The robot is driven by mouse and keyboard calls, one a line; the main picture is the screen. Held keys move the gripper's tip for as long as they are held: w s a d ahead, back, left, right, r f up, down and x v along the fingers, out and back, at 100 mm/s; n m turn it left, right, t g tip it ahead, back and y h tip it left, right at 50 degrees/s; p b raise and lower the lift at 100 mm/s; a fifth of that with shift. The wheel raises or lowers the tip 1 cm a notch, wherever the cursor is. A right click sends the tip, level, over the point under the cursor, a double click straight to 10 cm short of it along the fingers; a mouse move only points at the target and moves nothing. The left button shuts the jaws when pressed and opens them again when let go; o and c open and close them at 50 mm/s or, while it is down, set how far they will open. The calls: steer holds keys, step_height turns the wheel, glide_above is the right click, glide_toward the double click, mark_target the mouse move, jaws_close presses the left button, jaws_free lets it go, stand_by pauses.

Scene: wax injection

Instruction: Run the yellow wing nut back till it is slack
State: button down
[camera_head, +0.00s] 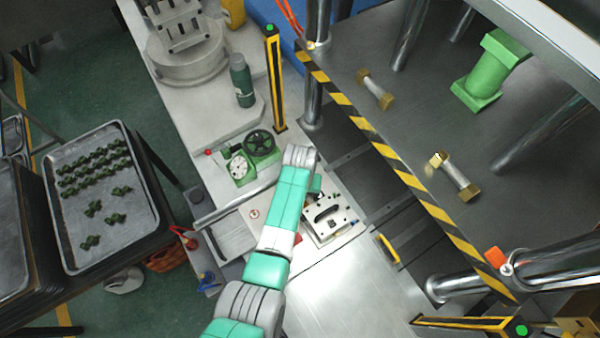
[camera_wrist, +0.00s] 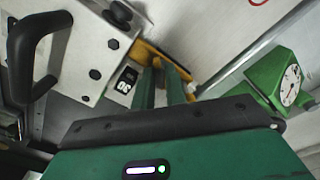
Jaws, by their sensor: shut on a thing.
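The yellow wing nut (camera_wrist: 146,54) shows in the wrist view beside the edge of the pale metal mould block (camera_wrist: 82,50). The two green fingers of my gripper (camera_wrist: 166,70) are shut on it and cover its middle. Its yellow ends show on both sides of the fingers. How far the nut is turned cannot be seen. In the head view the mould block (camera_head: 326,219) lies on the bench under my wrist, and my arm hides the wing nut there.
A black handle (camera_wrist: 28,55) stands up from the block. A green unit with a dial gauge (camera_wrist: 288,85) is close by on the right in the wrist view. In the head view, a striped yellow-black post (camera_head: 275,80) and press edge (camera_head: 400,175) flank the bench.

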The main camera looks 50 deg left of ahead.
steer(key=n, duration=0.4)
steer(key=shift+n, duration=0.3)
steer(key=n, duration=0.4)
steer(key=shift+n, duration=0.3)
steer(key=n, duration=0.4)
steer(key=shift+n, duration=2.3)
steer(key=shift+f, duration=0.1)
steer(key=c, duration=1.7)
jaws_free()
step_height(320, 180, up, 8)
steer(key=shift+f+p, duration=0.1)
steer(key=shift+p, duration=0.45)
